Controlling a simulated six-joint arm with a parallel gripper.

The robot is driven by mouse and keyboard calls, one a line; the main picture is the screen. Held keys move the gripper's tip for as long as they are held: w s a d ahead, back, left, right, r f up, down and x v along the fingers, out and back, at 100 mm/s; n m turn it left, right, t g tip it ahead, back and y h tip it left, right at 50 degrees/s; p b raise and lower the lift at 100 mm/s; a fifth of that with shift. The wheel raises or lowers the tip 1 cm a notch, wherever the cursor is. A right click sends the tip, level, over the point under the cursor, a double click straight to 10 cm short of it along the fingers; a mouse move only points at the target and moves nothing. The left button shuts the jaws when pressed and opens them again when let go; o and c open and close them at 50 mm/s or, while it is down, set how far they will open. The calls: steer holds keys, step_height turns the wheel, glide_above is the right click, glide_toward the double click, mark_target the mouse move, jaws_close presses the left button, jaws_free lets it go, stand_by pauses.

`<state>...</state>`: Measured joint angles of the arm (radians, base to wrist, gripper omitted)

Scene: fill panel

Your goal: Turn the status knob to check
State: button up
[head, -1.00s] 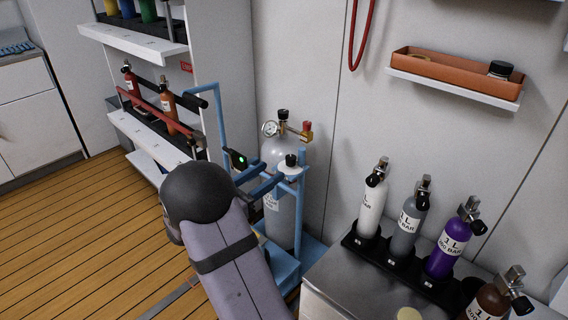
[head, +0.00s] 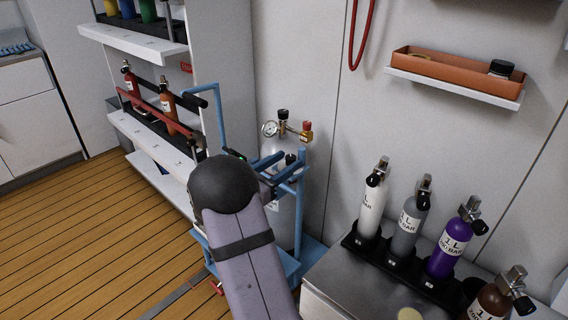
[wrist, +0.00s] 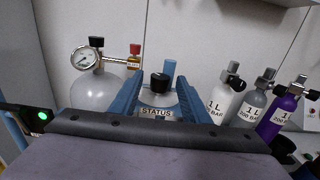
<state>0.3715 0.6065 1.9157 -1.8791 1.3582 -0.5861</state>
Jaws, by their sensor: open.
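The status knob (wrist: 160,82) is a black knob on a round white plate (wrist: 160,99), with a "STATUS" label (wrist: 157,112) on the near side in the wrist view. It stands on the blue cylinder trolley (head: 300,205). My gripper (wrist: 160,80) is open, with one blue finger on each side of the knob in the picture; contact is not visible. In the head view my gripper (head: 291,155) is at the top of the trolley, with the knob (head: 290,159) partly hidden between the fingers. The knob's pointing direction and any check mark cannot be read.
A grey cylinder with a pressure gauge (wrist: 85,58) and brass valve stands just behind. A rack of small bottles (head: 408,228) stands on a metal counter (head: 335,275) at right. An orange tray (head: 450,72) sits on a wall shelf. The floor (head: 90,220) at left is clear.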

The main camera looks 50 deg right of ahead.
steer(key=c, duration=1.1)
steer(key=shift+o, duration=0.4)
steer(key=shift+w+m+g, duration=0.15)
steer(key=shift+m+g, duration=0.15)
steer(key=shift+g, duration=0.2)
steer(key=shift+w+m+g+y+p, duration=0.25)
steer(key=shift+m+g+p, duration=0.45)
steer(key=shift+g, duration=0.5)
steer(key=shift+w+m+g+y+p, duration=0.1)
steer(key=shift+m+g+y+p, duration=0.3)
steer(key=shift+m+g, duration=0.65)
steer(key=shift+w+d+m+g+y+p, duration=0.15)
steer(key=shift+m+g+y, duration=0.3)
steer(key=shift+g, duration=0.5)
steer(key=shift+w+d+m+g+y+p, duration=0.1)
steer(key=shift+m+g+y+p, duration=0.15)
steer(key=shift+m+g, duration=0.5)
steer(key=shift+m+g+y, duration=0.55)
steer(key=shift+g, duration=0.5)
steer(key=o, duration=1)
